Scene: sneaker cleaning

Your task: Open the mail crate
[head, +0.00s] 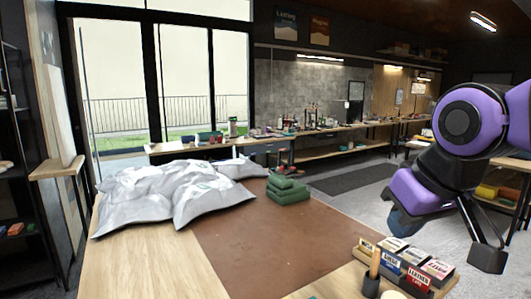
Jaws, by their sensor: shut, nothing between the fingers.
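No mail crate can be made out in the head view. Several grey plastic mailer bags (165,190) lie in a heap on the left of the wooden table; anything under or behind them is hidden. My purple and black arm hangs in from the right edge. My gripper (487,258) is at its lower end, shut and empty, above the floor to the right of the table and apart from the things on it.
Folded green cloths (287,189) lie on a brown mat (255,245). Small labelled boxes (415,268) and a wooden-handled tool (373,275) stand at the table's front right. The mat's middle is clear. A long workbench (335,135) lines the back wall; a dark shelf (15,215) stands left.

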